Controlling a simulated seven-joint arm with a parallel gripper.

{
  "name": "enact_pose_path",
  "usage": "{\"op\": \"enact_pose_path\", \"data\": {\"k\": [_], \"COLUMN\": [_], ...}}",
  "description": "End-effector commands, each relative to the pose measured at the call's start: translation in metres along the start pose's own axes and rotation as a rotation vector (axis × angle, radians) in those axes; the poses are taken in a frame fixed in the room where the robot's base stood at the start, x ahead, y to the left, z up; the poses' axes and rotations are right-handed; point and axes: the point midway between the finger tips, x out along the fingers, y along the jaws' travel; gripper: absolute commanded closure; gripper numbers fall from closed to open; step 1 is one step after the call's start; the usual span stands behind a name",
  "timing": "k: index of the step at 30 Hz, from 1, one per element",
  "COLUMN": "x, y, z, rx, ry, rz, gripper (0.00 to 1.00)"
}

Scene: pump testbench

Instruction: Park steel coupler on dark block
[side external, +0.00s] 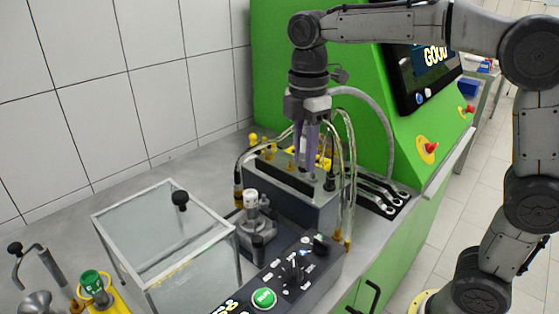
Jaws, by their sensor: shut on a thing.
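My gripper (304,158) points straight down with its purple fingers over the dark block (312,208). It is shut on a small pale metal piece, which looks like the steel coupler (303,146); the fingers hide much of it. The dark block is a grey box with a darker front edge, and brass fittings stand along its top. The fingertips are at or just above the block's top; I cannot tell whether the coupler touches it.
Clear hoses (350,160) loop close to the right of my gripper. A pump-like metal part (256,215) stands left of the block, and a control panel with a green button (264,298) is in front. A clear-walled box (165,235) stands at the left. The green cabinet (275,70) rises behind.

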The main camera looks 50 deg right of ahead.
Motion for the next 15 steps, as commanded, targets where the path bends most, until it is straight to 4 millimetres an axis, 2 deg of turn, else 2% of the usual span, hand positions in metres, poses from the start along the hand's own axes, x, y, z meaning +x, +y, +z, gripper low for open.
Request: {"op": "enact_pose_path", "data": {"k": [3,10,12,15], "x": [-0.009,-0.017,-0.021,-0.019], "y": [-0.018,-0.032,-0.028,-0.004], "z": [0.007,0.013,0.012,0.016], "rx": [0.000,-0.030,-0.077,-0.119], "ry": [0.001,0.000,0.000,-0.001], "rz": [0.002,0.001,0.000,-0.003], "gripper": [1.00,1.00,1.00,1.00]}}
